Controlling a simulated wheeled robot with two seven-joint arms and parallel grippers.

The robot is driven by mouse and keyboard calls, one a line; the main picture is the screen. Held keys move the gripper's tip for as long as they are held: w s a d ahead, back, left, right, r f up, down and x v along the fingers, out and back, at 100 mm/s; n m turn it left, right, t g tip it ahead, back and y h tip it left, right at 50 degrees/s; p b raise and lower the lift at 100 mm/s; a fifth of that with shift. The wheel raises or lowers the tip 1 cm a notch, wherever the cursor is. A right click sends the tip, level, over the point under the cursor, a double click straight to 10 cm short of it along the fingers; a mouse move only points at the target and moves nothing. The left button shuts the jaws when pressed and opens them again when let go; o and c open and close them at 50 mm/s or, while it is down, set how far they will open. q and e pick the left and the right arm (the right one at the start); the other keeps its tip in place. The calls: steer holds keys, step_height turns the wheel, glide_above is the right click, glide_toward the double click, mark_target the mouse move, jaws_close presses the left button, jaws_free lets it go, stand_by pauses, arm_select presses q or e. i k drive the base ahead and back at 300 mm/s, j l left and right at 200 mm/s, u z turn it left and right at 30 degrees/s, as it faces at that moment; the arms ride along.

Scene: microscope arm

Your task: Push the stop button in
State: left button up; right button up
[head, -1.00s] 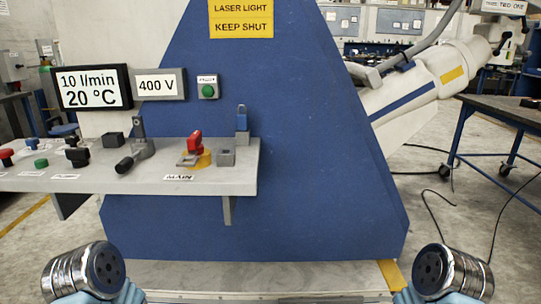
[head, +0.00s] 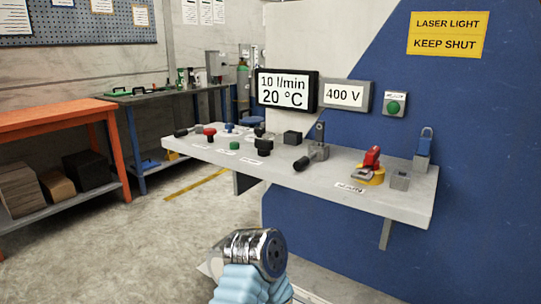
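A red mushroom-shaped button (head: 210,131), which looks like the stop button, stands at the left part of the grey control shelf (head: 400,205). It sits on a dark base and looks raised. A small label plate lies in front of it, too small to read. A chrome and light-blue part of my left arm shows at the bottom of the head view, in front of and below the shelf. No gripper fingers show there, and nothing of mine touches the button. My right arm is out of view.
Near the button are a green button (head: 234,146), black knobs (head: 264,147) and a lever (head: 303,163). An orange bench (head: 50,120) stands left. Floor between is clear.

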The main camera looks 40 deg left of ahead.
mark_target(210, 132)
steer(key=u, duration=1.6)
